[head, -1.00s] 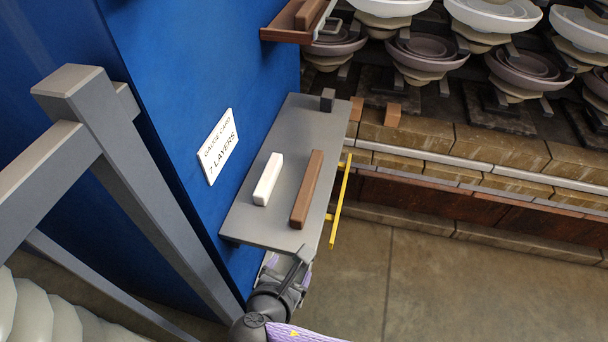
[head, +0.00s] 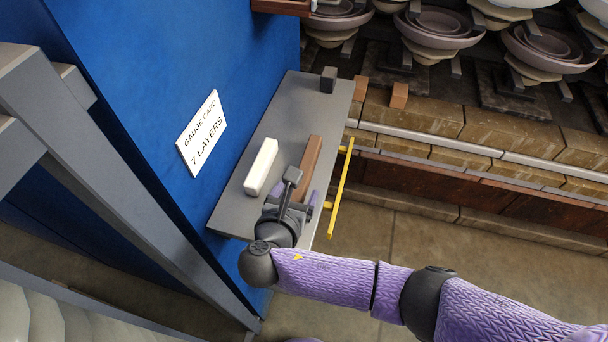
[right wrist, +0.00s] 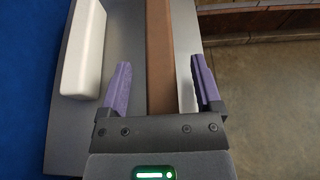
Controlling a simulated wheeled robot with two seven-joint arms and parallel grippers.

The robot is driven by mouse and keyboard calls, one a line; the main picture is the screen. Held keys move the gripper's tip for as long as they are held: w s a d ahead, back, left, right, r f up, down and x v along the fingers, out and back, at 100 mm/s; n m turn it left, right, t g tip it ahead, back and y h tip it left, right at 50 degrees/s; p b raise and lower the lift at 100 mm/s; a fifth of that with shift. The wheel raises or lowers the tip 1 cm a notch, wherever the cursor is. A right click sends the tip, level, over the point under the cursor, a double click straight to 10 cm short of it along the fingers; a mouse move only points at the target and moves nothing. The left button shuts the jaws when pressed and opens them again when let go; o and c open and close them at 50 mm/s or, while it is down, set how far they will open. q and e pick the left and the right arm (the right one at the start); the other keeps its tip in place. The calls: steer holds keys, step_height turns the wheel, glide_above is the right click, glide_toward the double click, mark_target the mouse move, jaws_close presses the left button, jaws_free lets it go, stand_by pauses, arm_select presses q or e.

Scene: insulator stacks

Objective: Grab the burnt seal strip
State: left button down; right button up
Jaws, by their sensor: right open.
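A long brown strip (head: 311,166), the likeliest burnt seal strip, lies on a grey shelf (head: 262,150) fixed to a blue wall. A shorter white strip (head: 261,166) lies to its left. My right gripper (head: 291,190) is over the near end of the shelf and hides the near end of the brown strip. In the right wrist view my open right gripper (right wrist: 160,64) has its purple fingers on either side of the brown strip (right wrist: 160,50), apart from it. The white strip (right wrist: 84,50) is outside the left finger. My left gripper is out of view.
A small dark block (head: 329,79) stands at the shelf's far end. A yellow bar (head: 341,188) runs along the shelf's right side. A gauge card (head: 202,133) reading "7 LAYERS" is on the blue wall. Grey frame beams (head: 110,190) stand at left. Insulator stacks (head: 437,30) are behind.

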jaws_close()
stand_by(0.3)
